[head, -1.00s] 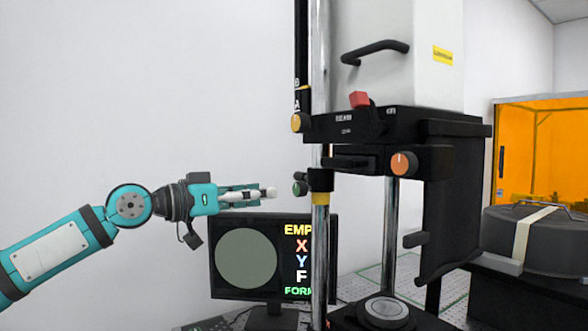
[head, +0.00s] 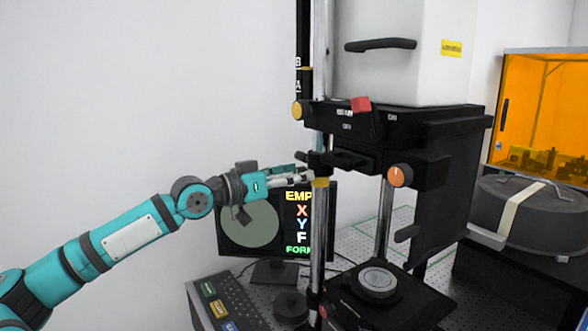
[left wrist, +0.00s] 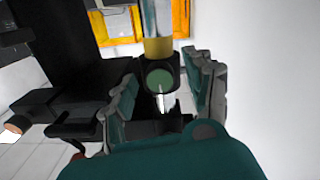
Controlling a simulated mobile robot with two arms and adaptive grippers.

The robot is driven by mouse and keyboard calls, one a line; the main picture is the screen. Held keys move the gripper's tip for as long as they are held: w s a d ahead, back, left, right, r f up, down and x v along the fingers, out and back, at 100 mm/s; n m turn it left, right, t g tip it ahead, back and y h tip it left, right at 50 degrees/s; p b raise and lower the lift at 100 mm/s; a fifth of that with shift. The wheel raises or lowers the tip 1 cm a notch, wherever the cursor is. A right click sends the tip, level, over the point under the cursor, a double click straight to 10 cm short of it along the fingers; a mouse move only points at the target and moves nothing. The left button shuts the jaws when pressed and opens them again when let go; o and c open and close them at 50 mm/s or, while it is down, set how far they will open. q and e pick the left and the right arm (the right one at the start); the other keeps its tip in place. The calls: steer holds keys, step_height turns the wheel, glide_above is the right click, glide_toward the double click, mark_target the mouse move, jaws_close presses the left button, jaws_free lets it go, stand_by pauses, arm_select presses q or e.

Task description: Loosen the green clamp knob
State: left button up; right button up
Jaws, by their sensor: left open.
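The green clamp knob (left wrist: 160,78) faces the camera in the left wrist view, on a black clamp below a yellow collar (left wrist: 158,48) on the steel column. In the head view the knob is hidden behind my fingers. My left gripper (head: 300,177) is at the clamp in the head view. It is open, with one finger on each side of the knob in the left wrist view (left wrist: 162,90). I cannot tell whether either finger touches it. My right gripper is not in view.
An orange knob (head: 400,176), a yellow knob (head: 297,110) and a red switch (head: 361,104) are on the black instrument. A monitor (head: 249,250) stands behind my left gripper. A round stage (head: 377,280) sits below. The wall side at left is clear.

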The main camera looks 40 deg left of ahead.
arm_select(q)
steer(key=shift+s, duration=0.1)
jaws_close()
steer(key=shift+m, duration=0.3)
steer(key=m+b, duration=0.5)
steer(key=m, duration=1.1)
steer(key=shift+r+m+b, duration=0.1)
steer(key=shift+m+b, duration=0.2)
steer(key=shift+b, duration=0.1)
steer(key=shift+a, duration=0.1)
stand_by(0.4)
